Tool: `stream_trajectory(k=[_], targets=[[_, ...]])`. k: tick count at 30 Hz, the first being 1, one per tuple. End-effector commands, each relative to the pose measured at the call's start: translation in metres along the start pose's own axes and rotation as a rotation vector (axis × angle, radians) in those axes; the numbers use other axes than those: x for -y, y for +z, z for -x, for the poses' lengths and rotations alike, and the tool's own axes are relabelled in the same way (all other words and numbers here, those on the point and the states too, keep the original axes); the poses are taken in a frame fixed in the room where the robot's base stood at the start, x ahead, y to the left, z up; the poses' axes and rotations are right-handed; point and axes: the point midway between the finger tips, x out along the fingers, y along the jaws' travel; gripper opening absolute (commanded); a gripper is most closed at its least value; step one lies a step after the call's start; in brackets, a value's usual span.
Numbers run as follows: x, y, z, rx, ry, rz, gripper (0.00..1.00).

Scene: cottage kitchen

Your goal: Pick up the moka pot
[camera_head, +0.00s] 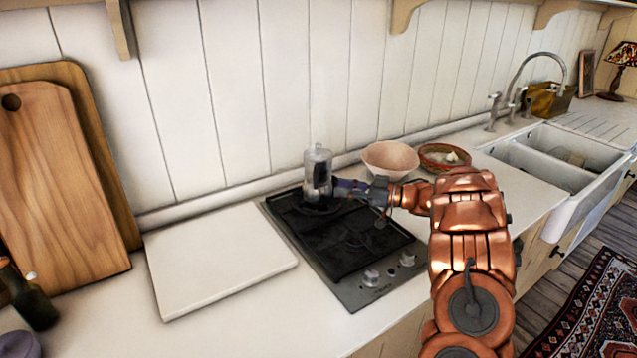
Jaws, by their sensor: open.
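The moka pot (318,170) is a grey metal pot standing upright on the rear burner of the black stove top (345,267). Faint steam seems to rise above it. My gripper (340,189) reaches in from the right at the pot's side, low on its body. Its jaws are open. The fingertips are small and dark here, and I cannot tell whether they touch the pot or stand around it. My copper-coloured arm covers part of the counter to the right.
A pinkish bowl (391,158) and a reddish dish (444,157) stand right of the pot, close to my wrist. A white board (215,262) lies left of the stove. Wooden cutting boards (62,165) lean at the left. A white sink (565,160) is at the right.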

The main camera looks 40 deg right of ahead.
Motion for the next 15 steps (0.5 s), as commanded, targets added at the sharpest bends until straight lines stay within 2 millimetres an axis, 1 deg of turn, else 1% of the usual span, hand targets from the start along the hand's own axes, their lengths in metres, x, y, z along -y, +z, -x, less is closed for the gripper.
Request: stream_trajectory(k=[1,3,11,15], targets=[[0.001,-0.003,-0.009,0.0,-0.003,-0.002,0.44],[0.001,-0.002,-0.018,0.001,-0.001,-0.002,0.44],[-0.001,-0.001,-0.033,0.002,0.004,-0.001,0.44],[-0.001,-0.002,-0.05,0.001,0.005,-0.002,0.44]])
